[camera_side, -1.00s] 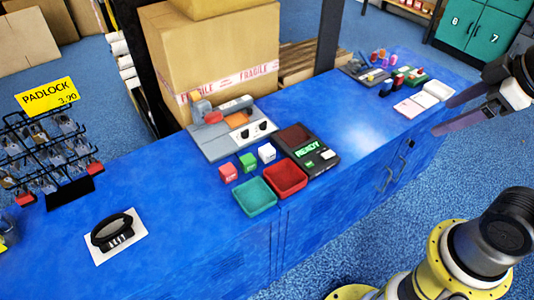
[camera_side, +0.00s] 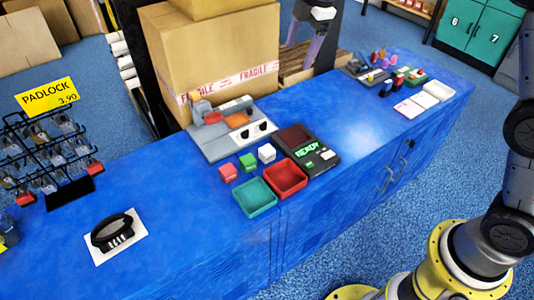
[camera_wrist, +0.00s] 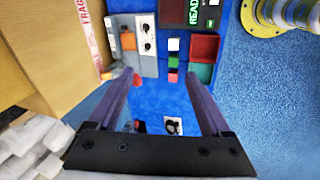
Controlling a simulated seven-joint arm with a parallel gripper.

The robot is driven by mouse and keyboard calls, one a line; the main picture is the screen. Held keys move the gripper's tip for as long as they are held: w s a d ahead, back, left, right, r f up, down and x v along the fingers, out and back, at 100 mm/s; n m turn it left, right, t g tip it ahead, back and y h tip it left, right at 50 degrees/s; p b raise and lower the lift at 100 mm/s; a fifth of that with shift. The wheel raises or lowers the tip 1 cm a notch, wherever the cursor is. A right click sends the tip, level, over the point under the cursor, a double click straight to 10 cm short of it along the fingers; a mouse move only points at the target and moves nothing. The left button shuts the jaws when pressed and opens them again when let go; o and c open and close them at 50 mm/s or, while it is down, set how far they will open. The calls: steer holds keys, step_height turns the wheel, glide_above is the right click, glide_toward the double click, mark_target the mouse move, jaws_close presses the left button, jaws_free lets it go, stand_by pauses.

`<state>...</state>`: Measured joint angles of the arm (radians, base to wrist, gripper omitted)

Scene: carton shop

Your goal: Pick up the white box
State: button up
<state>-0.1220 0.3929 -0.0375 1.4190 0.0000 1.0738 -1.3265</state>
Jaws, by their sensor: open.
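The white box (camera_side: 267,153) is a small cube on the blue counter, at the right end of a short row with a green cube (camera_side: 248,161) and a red cube (camera_side: 228,173). It also shows in the wrist view (camera_wrist: 173,43), beyond the fingertips. My gripper (camera_side: 303,56) is high above the back of the counter in the side view, fingers pointing down. In the wrist view its two fingers (camera_wrist: 159,74) are wide apart with nothing between them. It is well clear of the white box.
A red tray (camera_side: 286,189) and a green tray (camera_side: 255,199) stand in front of the cubes. A dark device reading READY (camera_side: 322,163) is to their right, a grey machine (camera_side: 215,145) behind. A large carton (camera_side: 220,60) stands behind the counter, near my gripper.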

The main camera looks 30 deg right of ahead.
steer(key=w+a+f+n+g, duration=0.1)
steer(key=w+a+f, duration=0.15)
steer(key=f, duration=0.35)
steer(key=w+a+f+g, duration=0.1)
steer(key=w+f, duration=0.3)
steer(key=f, duration=0.2)
steer(key=g, duration=0.1)
glide_above(267, 150)
steer(key=shift+n, duration=0.3)
step_height(267, 150, down, 18)
steer(key=shift+w+r, duration=0.1)
steer(key=shift+r, duration=0.15)
steer(key=shift+f, duration=3.05)
jaws_close()
